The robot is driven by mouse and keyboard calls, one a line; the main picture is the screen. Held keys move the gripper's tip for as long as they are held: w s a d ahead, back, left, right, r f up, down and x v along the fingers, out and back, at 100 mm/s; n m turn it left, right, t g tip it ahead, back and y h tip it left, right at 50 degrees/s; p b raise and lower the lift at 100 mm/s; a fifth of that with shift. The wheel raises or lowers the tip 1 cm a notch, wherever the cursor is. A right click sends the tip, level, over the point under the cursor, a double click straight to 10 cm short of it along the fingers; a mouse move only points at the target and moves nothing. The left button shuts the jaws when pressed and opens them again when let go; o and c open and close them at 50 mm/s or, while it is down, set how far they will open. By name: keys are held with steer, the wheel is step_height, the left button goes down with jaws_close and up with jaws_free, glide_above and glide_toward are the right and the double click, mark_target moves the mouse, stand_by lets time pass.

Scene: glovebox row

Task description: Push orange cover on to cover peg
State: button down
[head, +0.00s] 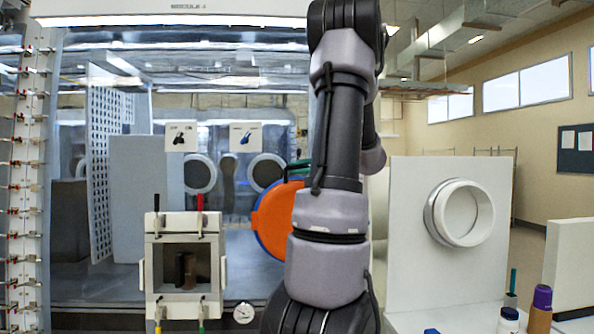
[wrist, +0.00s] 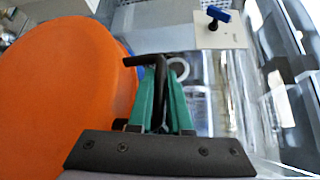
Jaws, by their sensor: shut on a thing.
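The orange cover (head: 280,215), a round disc with a blue rim, is at the middle of the head view, partly hidden behind my arm. It also fills the left of the wrist view (wrist: 60,90), close beside my gripper. My gripper (wrist: 161,75) has green fingers shut on a black bent handle (wrist: 138,61). In the head view, my arm hides most of the gripper; only a bit of green shows beside the cover. I cannot make out the cover peg.
A white panel with a round port ring (head: 463,213) stands at the right. A small box (head: 184,262) with an open front is at the left, before the glovebox window. Bottles (head: 540,308) stand at the lower right. A blue switch (wrist: 218,14) is above my gripper.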

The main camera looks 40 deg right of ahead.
steer(key=shift+s+a, duration=0.3)
steer(key=shift+s, duration=0.25)
steer(key=shift+s+a, duration=0.2)
steer(key=shift+s, duration=0.1)
steer(key=shift+s+a+r, duration=0.15)
steer(key=shift+s+a, duration=0.2)
steer(key=shift+s, duration=0.25)
steer(key=shift+s+a+r, duration=0.1)
steer(key=shift+s+a, duration=0.25)
steer(key=shift+s, duration=0.3)
steer(key=s+a, duration=0.4)
steer(key=s, duration=0.2)
steer(key=shift+s+r, duration=0.35)
steer(key=shift+r, duration=0.1)
stand_by(0.5)
steer(key=shift+a, duration=0.1)
